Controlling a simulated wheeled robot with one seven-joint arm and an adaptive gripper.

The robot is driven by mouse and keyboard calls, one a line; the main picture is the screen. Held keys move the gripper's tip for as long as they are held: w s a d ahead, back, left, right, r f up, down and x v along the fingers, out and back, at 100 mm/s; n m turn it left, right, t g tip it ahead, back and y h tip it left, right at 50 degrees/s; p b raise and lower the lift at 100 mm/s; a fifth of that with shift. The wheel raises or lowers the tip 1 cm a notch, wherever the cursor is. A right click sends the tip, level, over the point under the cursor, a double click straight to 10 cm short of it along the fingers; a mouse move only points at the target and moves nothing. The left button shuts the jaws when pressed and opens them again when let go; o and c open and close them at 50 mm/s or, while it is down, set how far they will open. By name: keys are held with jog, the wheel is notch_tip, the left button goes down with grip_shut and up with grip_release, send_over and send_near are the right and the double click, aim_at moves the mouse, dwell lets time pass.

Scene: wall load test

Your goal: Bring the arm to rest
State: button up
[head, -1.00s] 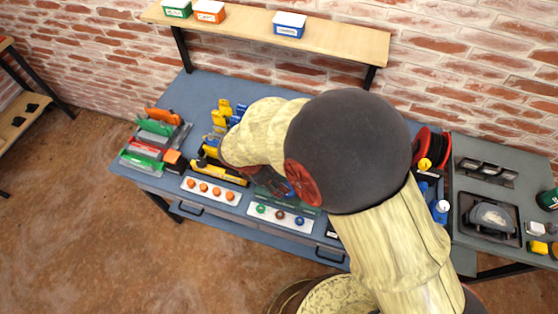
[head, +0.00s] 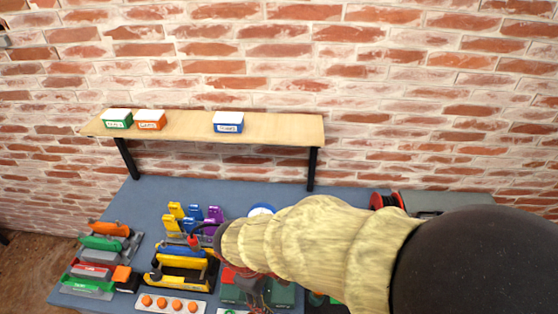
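My arm, with a pale yellow ribbed cover and a dark round joint, reaches in from the lower right of the head view. It extends left over the blue workbench (head: 345,196). My gripper (head: 258,304) is at the arm's far end, low in the picture above the bench. Its fingers are small, dark and partly cut off by the bottom edge, so I cannot see whether they are apart or hold anything.
A wooden shelf (head: 270,128) at the back carries green (head: 117,119), orange (head: 150,120) and blue (head: 228,122) boxes. Coloured tools (head: 105,240), a yellow-framed item (head: 180,266) and a white strip with orange knobs (head: 170,303) crowd the bench's left. A red reel (head: 385,201) stands behind my arm.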

jog(key=s+d+r+m+t+y+b, duration=0.1)
jog(key=d+r+m+b, duration=0.1)
jog(key=d+r+m, duration=0.2)
jog(key=s+d+r+m+t+b, duration=0.2)
jog(key=d+r+m, duration=0.3)
jog(key=d, duration=0.5)
jog(key=s+d+r+m+t+y+b, duration=0.1)
jog(key=d+r+m+t+b, duration=0.1)
jog(key=d, duration=0.5)
jog(key=shift+s+d+r+m+y+b, duration=0.2)
jog(key=shift+s+r+m+y+b, duration=0.15)
jog(key=shift+r+m+b, duration=0.65)
jog(key=shift+r+m, duration=0.15)
jog(key=shift+m, duration=0.15)
jog(key=shift+c, duration=0.7)
